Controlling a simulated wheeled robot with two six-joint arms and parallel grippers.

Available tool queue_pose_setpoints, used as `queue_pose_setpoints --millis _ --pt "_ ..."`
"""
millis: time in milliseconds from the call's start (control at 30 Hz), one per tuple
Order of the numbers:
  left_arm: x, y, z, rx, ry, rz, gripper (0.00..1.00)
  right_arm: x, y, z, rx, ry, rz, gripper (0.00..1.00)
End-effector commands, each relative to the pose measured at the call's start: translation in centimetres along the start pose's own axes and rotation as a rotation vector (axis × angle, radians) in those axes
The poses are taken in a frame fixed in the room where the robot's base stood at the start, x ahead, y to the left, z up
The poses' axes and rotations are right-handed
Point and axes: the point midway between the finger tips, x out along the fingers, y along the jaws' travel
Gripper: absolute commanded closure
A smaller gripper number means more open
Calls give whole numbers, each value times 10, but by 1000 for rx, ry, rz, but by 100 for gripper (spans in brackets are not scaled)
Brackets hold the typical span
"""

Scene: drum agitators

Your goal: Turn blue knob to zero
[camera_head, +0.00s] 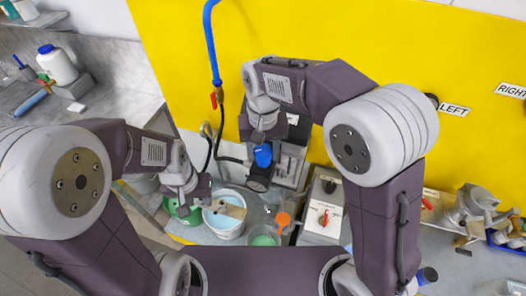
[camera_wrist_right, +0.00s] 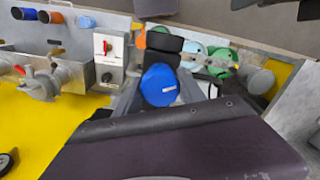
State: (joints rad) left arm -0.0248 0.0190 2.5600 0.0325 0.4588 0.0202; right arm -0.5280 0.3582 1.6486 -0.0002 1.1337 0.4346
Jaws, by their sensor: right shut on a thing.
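The blue knob (camera_head: 263,156) sits near the foot of the yellow panel, on a grey and dark device. In the right wrist view the blue knob (camera_wrist_right: 160,85) shows its round face with a small white label. My right gripper (camera_head: 262,140) is at the knob and shut on it, with grey fingers at its sides in the wrist view. The knob's pointer and zero mark are not readable. My left gripper (camera_head: 200,197) hangs over the buckets at the lower left, away from the knob; its finger opening is not clear.
A white bucket (camera_head: 224,222) and a green container (camera_head: 183,210) stand below my left gripper. A grey box with a red switch (camera_head: 324,217) is right of the knob. A blue hose (camera_head: 211,45) runs down the yellow panel. Metal fittings (camera_head: 472,205) lie at the right.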

Motion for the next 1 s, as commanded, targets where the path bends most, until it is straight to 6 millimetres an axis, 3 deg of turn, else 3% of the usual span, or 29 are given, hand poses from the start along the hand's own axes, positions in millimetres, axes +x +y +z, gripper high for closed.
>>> queue_pose_setpoints --millis 300,333,400,767,1000 --pt "0 0 0 0 0 0 64 -2 0 -2 -2 7 -2 94" --pt "0 0 0 0 0 0 64 -2 0 -2 -2 7 -2 45" --pt "0 0 0 0 0 0 64 -1 0 -1 -2 5 -2 33" --pt "4 0 0 0 0 0 64 -6 -1 -1 0 4 -2 33" --pt "16 0 2 0 0 0 64 -58 -1 -2 -1 7 -3 33"
